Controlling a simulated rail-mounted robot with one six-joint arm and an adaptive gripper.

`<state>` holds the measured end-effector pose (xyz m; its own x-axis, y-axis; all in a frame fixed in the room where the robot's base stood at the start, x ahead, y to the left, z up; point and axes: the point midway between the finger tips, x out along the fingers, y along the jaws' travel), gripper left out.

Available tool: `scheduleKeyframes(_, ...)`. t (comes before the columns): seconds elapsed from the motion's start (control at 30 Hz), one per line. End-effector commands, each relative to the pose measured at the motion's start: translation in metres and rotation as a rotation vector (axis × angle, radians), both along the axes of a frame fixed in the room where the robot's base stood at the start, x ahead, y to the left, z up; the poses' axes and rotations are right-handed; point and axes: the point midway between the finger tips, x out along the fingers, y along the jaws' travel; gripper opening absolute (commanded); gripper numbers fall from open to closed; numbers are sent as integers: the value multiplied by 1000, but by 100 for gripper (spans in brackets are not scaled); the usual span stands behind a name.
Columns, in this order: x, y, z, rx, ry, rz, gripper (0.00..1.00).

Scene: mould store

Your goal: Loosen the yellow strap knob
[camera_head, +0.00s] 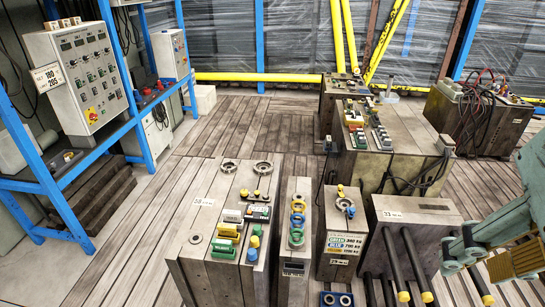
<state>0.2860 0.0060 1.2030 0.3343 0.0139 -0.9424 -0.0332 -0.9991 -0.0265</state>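I cannot tell for certain which part is the yellow strap knob. A small yellow knob (340,188) stands on top of a narrow mould block (338,232) near the middle front. My gripper (462,256) is at the right edge, at the end of my teal arm, apart from all of these. Its fingers are small and partly hidden, so their opening is unclear.
A block marked 33 (415,209) stands between the narrow block and my gripper, with black yellow-ended bars (420,265) in front. More blocks (390,160) stand behind. A control cabinet (80,75) and blue rack (60,205) are at left. Plank floor (150,215) is clear there.

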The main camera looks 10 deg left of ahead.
Motion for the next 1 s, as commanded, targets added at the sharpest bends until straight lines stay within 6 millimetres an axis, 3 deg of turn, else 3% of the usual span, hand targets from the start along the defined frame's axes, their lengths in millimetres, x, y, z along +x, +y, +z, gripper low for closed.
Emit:
scheduleKeyframes(0.53,92,43,17,158,36,-212,31)
scheduleKeyframes(1.0,179,91,15,297,90,-430,31)
